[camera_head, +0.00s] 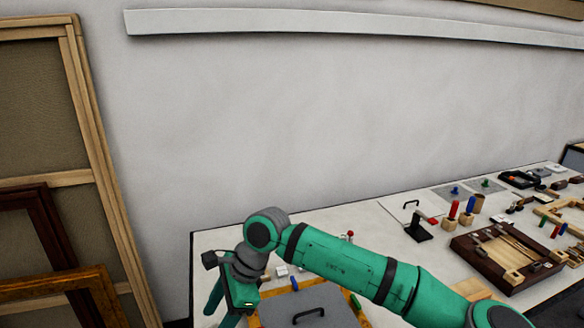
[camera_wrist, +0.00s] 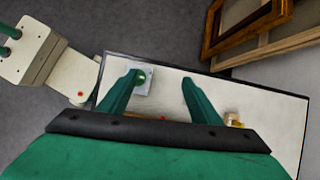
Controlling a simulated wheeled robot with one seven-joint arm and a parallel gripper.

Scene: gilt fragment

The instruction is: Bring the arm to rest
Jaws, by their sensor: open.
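My green arm (camera_head: 340,265) reaches from the bottom right of the head view to the left end of the white table, bent at a grey joint. My gripper (camera_head: 222,308) hangs from it, pointing down near the table's left edge. In the wrist view my gripper (camera_wrist: 162,80) has its two green fingers spread wide, with nothing between them but white tabletop behind. One finger overlaps a small pale plate with a green piece (camera_wrist: 146,80) in that view. Whether it touches anything cannot be told.
The white table (camera_head: 218,240) runs along the wall. A grey lid with a black handle (camera_head: 308,312) lies just right of my gripper. A dark wooden tray (camera_head: 500,255) and several small tools crowd the right. Wooden frames (camera_head: 85,150) lean at the left.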

